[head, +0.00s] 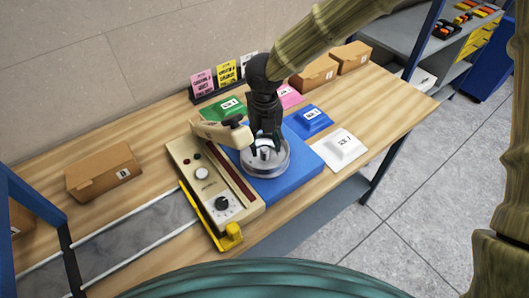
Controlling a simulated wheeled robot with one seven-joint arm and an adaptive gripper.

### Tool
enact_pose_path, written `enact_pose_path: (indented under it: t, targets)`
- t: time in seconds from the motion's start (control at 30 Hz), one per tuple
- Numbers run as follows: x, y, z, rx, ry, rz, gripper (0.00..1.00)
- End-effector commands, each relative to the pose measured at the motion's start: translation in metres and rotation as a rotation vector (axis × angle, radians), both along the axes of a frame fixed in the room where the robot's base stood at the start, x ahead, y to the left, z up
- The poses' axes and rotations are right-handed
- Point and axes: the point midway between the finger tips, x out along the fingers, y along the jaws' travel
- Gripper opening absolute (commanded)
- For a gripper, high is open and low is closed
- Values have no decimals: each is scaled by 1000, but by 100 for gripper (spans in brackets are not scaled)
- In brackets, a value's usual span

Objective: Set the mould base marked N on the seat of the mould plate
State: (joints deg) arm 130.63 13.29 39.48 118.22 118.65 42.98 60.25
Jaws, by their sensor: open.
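My gripper (265,143) points down over a round silver metal piece (276,170) with a raised centre, at the near left of a blue slab (290,184). Its open fingers are at or just above the raised centre; I cannot tell if they touch it. No N can be read on the metal piece, so I cannot tell whether it is the mould base. The mould plate and its seat cannot be made out for certain.
A beige control unit (183,152) with a dial (222,203) and yellow end part (230,238) stands left of the slab. Cardboard boxes (103,172) and a card rack (225,88) stand farther out.

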Motion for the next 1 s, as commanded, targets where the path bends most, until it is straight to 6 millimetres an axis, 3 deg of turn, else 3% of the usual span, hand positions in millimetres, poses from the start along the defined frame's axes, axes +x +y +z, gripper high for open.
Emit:
enact_pose_path:
  t: [0.2, 0.47, 0.5, 0.77, 1.0]
  targets:
    - [-1, 0, -21, -1, 0, 1, 48]
    - [0, 0, -24, 1, -1, 0, 48]
    - [0, 0, -24, 1, -1, 0, 46]
    - [0, 0, -24, 1, -1, 0, 0]
    - [0, 0, -24, 1, -1, 0, 0]
